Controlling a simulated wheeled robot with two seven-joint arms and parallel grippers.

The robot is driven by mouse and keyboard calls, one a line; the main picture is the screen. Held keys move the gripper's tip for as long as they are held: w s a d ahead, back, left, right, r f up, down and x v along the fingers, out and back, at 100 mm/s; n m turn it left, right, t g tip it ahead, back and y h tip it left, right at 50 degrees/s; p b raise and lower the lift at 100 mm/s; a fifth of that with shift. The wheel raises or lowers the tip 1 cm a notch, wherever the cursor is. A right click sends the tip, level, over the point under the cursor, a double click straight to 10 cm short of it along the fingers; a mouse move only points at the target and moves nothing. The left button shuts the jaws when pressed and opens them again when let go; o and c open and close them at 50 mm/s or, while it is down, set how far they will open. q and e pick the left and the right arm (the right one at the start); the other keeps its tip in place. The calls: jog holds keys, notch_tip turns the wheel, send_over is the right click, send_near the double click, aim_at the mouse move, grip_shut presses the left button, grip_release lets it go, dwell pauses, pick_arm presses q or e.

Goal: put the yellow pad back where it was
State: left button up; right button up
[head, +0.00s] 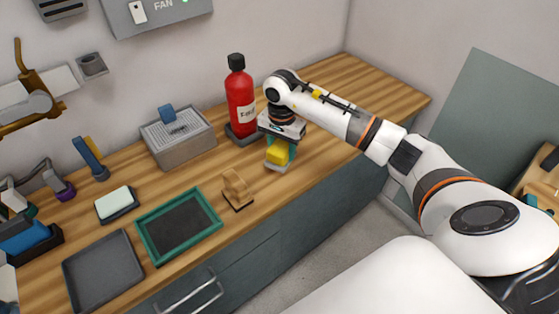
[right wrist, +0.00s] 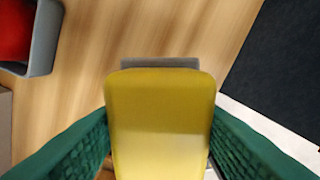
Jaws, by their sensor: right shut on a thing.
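The yellow pad (head: 277,154) is between the green fingers of my right gripper (head: 281,148), near the front edge of the wooden counter. In the right wrist view the pad (right wrist: 160,115) fills the space between the two fingers, which press on its sides. A small grey holder (head: 275,167) shows just under the pad; its edge (right wrist: 160,63) also shows beyond the pad in the right wrist view. I cannot tell whether the pad rests in it or is just above it. My left gripper is not in view.
A red bottle (head: 240,98) in a grey base stands behind my right gripper. A wooden piece (head: 236,188) stands to its left, beside a green-framed tray (head: 140,230). A grey box (head: 178,148) is farther back. The counter (head: 345,90) to the right is clear.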

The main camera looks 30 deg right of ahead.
aim_at(281, 145)
notch_tip(281, 145, down, 6)
jog(key=shift+r+p, duration=0.2)
jog(key=shift+p, duration=0.15)
jog(key=shift+f, duration=0.1)
jog(key=shift+f, duration=0.15)
jog(key=o, duration=0.9)
jog(key=shift+o, duration=0.2)
jog(key=shift+r, duration=0.35)
notch_tip(281, 145, up, 12)
jog(key=shift+f+b, duration=0.1)
jog(key=shift+b, duration=0.9)
